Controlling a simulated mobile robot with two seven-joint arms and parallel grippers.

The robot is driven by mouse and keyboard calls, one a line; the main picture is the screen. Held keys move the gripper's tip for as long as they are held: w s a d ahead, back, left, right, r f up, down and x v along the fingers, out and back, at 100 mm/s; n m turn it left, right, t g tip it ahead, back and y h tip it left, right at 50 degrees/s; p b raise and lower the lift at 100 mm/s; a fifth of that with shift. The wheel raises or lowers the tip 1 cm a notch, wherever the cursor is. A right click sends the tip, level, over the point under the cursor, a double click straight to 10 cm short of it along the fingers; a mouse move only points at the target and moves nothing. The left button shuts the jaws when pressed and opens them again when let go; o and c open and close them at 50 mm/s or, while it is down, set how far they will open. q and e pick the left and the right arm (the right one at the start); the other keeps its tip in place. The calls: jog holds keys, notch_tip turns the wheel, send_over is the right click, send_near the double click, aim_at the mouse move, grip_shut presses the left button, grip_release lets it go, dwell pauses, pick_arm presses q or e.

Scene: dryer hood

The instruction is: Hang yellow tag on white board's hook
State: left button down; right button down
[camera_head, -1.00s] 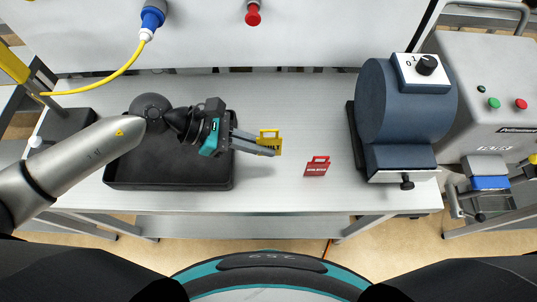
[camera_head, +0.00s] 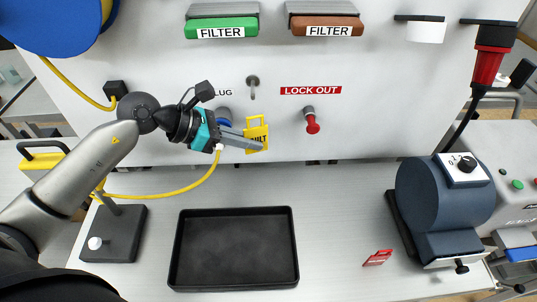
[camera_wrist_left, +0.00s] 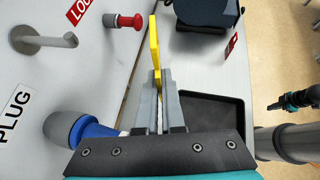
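My left gripper (camera_head: 262,146) is shut on the yellow tag (camera_head: 257,131) and holds it upright in front of the white board (camera_head: 370,125). In the left wrist view the yellow tag (camera_wrist_left: 154,42) stands edge-on between the fingertips (camera_wrist_left: 160,78). The board's grey metal hook (camera_head: 253,82) is bare, above the tag in the head view. In the left wrist view the hook (camera_wrist_left: 45,40) is to the left of the tag, clearly apart from it. A teal and black part at the right edge there looks like my right gripper (camera_wrist_left: 298,100); its fingers are unclear.
A red knob (camera_head: 312,125) and a blue plug (camera_wrist_left: 85,130) stick out of the board near the gripper. The black tray (camera_head: 235,250), a red tag (camera_head: 377,258) and a blue machine (camera_head: 445,200) are on the table. A yellow cable (camera_head: 185,188) hangs at the left.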

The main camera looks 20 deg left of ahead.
pick_arm(q)
jog(key=w+a+b, duration=0.5)
jog(key=w, duration=0.5)
jog(key=shift+f, duration=0.4)
dwell(1.3)
dwell(0.5)
jog(key=c, duration=1)
grip_release()
jog(key=shift+o, duration=0.2)
jog(key=shift+a, duration=0.15)
